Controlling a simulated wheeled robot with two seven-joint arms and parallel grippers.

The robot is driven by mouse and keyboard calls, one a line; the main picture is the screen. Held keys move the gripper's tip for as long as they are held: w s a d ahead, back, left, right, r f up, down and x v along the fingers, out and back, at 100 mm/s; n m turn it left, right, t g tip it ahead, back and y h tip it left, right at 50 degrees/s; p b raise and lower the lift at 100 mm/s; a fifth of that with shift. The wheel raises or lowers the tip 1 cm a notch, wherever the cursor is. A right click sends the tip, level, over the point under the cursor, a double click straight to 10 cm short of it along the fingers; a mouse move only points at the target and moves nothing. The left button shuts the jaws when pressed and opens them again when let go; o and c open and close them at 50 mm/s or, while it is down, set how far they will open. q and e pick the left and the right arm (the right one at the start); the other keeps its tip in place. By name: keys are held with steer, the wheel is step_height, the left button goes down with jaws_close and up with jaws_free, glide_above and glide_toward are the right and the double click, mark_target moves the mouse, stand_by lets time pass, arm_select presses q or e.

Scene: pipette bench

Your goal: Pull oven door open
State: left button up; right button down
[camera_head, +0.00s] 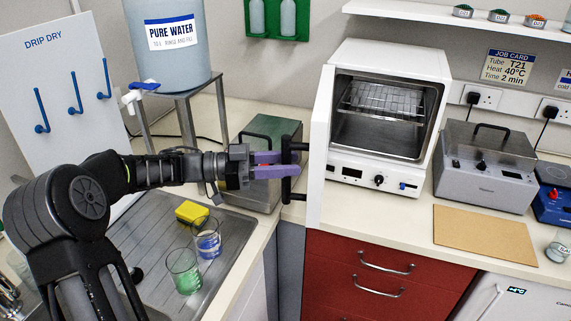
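The white oven (388,105) stands at the back of the bench, with its wire rack (385,98) and chamber in plain view. Its door (320,150) is swung wide open on the left side and is seen nearly edge-on. The door's black upright handle (288,180) is on the door's left face. My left gripper (279,164) reaches in from the left, its purple fingers level and closed around the middle of the handle. The exact finger contact is partly hidden by the handle. My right gripper is out of view.
A green-topped metal box (270,128) stands behind my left gripper. Below are a sink with two beakers (184,270) and a yellow sponge (192,212). A grey heater unit (485,165) and a tan board (484,232) lie right of the oven.

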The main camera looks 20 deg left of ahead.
arm_select(q)
steer(key=shift+o, duration=0.4)
steer(key=shift+a, duration=0.1)
steer(key=p+v, duration=0.1)
steer(key=v, duration=0.6)
steer(key=shift+s+a, duration=0.2)
steer(key=shift+a, duration=0.1)
stand_by(0.5)
